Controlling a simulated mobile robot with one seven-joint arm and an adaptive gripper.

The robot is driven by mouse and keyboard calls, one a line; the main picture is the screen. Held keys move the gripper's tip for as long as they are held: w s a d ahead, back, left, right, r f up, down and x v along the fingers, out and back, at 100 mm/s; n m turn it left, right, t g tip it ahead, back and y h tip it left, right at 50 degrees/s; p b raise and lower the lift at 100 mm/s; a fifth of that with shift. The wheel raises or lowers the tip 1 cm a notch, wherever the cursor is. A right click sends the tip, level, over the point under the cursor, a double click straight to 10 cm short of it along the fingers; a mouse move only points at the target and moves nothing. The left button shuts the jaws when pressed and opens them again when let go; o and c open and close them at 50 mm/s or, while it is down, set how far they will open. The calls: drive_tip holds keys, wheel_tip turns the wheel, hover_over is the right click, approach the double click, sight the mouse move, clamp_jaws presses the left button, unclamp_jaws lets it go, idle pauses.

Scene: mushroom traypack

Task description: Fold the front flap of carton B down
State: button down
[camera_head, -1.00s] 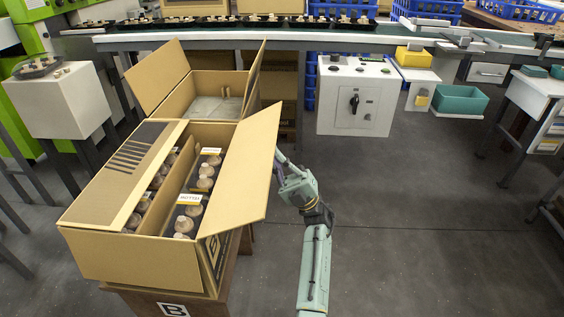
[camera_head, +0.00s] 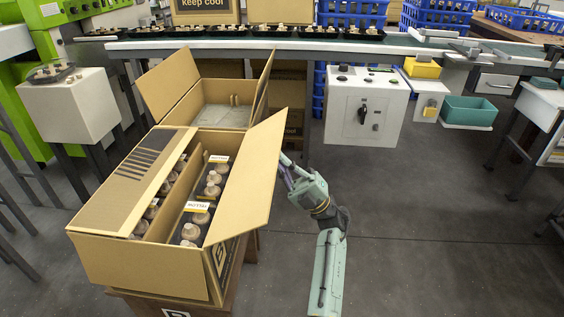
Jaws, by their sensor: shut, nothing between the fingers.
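Carton B (camera_head: 150,262) is the nearer open cardboard box, on a brown stand. Its left flap (camera_head: 135,170) with dark stripes lies folded down over the left part. Its right flap (camera_head: 245,190) stands raised, tilted outward to the right. Trays of mushrooms (camera_head: 203,208) with white labels show in the gap between. I cannot tell which flap is called the front one. My gripper (camera_head: 286,166) is shut and empty, just right of the raised flap on its outer side. Its tip is close to the flap's edge and partly hidden; I cannot tell whether they touch.
A second open carton (camera_head: 222,117) with raised flaps stands right behind carton B. A conveyor bench (camera_head: 300,45) with black trays runs across the back. A white control box (camera_head: 365,108) stands beyond my arm. The floor (camera_head: 430,210) to the right is clear.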

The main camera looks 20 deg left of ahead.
sight(257, 160)
drive_tip(key=shift+s+a+r+h+p, duration=0.1)
drive_tip(key=shift+a+r+h+p, duration=0.15)
drive_tip(key=shift+r+h, duration=0.45)
drive_tip(key=a+r+h+p, duration=0.1)
drive_tip(key=r+h, duration=0.1)
drive_tip(key=s+a+r+t+h+p, duration=0.1)
drive_tip(key=a+r+h+p, duration=0.1)
drive_tip(key=a+r+t+h+p, duration=0.1)
drive_tip(key=p, duration=0.1)
drive_tip(key=shift+s+a+r+h, duration=0.2)
drive_tip(key=shift+a+r+h, duration=0.2)
drive_tip(key=s+a+t+h+p, duration=0.3)
drive_tip(key=s+a+h+p, duration=0.1)
drive_tip(key=a+h+p, duration=0.7)
drive_tip(key=s+a+f+t+h, duration=0.1)
drive_tip(key=a+f+t+h, duration=0.1)
drive_tip(key=a+f+h, duration=0.5)
drive_tip(key=shift+s+a+f+h, duration=0.15)
drive_tip(key=shift+a+f+h, duration=0.25)
drive_tip(key=shift+f, duration=0.55)
drive_tip(key=shift+d, duration=0.1)
